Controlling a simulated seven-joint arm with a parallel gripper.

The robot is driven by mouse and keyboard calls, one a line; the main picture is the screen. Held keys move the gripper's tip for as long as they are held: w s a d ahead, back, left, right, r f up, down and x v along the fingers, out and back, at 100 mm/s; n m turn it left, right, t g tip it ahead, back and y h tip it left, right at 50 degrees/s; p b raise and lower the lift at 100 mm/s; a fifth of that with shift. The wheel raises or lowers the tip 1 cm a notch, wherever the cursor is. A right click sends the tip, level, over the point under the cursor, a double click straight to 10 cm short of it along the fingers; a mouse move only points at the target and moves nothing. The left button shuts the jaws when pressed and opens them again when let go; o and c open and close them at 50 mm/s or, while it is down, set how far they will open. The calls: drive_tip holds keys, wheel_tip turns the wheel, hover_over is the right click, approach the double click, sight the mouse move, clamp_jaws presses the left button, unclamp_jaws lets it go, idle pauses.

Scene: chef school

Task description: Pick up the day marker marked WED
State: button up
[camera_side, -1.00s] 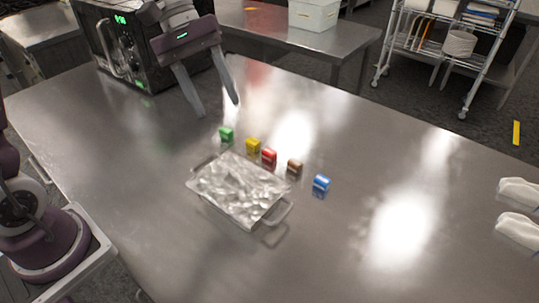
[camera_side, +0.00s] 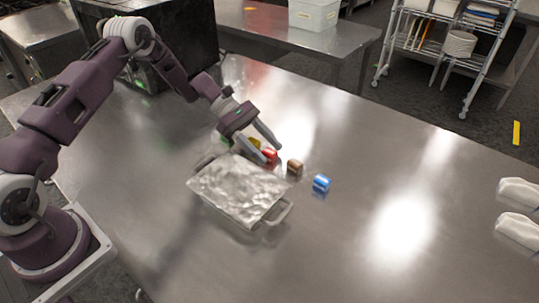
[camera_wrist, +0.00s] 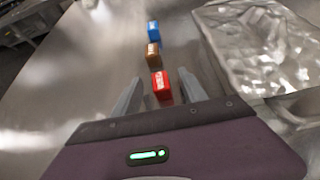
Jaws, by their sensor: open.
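A row of small coloured day markers stands on the steel table behind the foil-covered tray (camera_side: 236,188). The red marker (camera_side: 269,155) lies between the open fingers of my gripper (camera_side: 261,149); it also shows in the wrist view (camera_wrist: 161,85), with white lettering too small to read. The brown marker (camera_side: 294,167) and the blue marker (camera_side: 321,183) stand clear to the right in the side view. The yellow marker (camera_side: 254,143) is partly hidden by my gripper, and the green one is mostly hidden. I cannot tell which marker reads WED.
The foil tray also fills the right of the wrist view (camera_wrist: 262,50), close beside the markers. A dark oven (camera_side: 190,35) stands at the table's back left. White cloths (camera_side: 519,193) lie at the right edge. The table's right half is mostly clear.

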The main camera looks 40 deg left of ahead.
clamp_jaws()
